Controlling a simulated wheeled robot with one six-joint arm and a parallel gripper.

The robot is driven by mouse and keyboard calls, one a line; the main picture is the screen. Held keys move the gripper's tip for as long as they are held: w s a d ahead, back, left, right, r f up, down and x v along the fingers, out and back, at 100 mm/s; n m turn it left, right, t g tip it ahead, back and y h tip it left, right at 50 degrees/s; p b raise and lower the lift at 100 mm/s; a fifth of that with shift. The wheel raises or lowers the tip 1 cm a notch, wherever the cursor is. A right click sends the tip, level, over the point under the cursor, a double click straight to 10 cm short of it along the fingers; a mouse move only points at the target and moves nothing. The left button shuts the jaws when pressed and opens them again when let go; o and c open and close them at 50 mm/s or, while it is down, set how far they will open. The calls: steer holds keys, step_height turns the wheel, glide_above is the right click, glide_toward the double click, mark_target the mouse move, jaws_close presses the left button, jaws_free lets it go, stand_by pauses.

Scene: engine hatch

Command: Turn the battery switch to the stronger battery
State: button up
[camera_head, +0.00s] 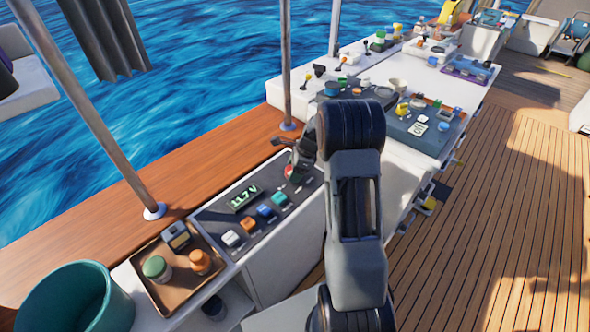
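A dark switch panel (222,218) sits on the white counter beside the wooden side deck. Its display (243,197) reads 11.7 V in green. A red part (291,172), possibly the battery switch, shows at the panel's far end, partly hidden by my gripper (293,160). My gripper is right over or at this red part; I cannot tell whether it touches. Its fingers are too small and dark to read.
A brown tray (172,292) with jars and a small device stands at the near left, beside a teal bucket (75,300). Metal posts rise along the side. A crowded counter lies beyond my arm. The plank deck (500,230) at right is clear.

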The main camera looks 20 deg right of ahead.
steer(key=c, duration=0.4)
steer(key=shift+o, duration=0.2)
steer(key=shift+r+n, duration=0.1)
steer(key=shift+n, duration=0.2)
steer(key=n+g+p, duration=0.1)
steer(key=n, duration=0.1)
steer(key=shift+w+n, duration=0.1)
steer(key=shift+n, duration=0.3)
steer(key=n+g+p, duration=0.1)
steer(key=n, duration=0.2)
steer(key=shift+w+n+g, duration=0.1)
steer(key=shift+n+g, duration=0.2)
steer(key=shift+g, duration=0.1)
steer(key=n+g, duration=0.1)
steer(key=n, duration=0.2)
steer(key=n+g+h+p, duration=0.1)
steer(key=n, duration=0.2)
steer(key=shift+w, duration=0.1)
steer(key=n+h, duration=0.1)
steer(key=n, duration=0.2)
steer(key=n+g, duration=0.1)
steer(key=n, duration=0.1)
steer(key=shift+a+n+h, duration=0.1)
steer(key=shift+n+h, duration=0.3)
steer(key=n+h, duration=0.1)
steer(key=n, duration=0.3)
steer(key=shift+n+h, duration=0.4)
steer(key=shift+w, duration=0.1)
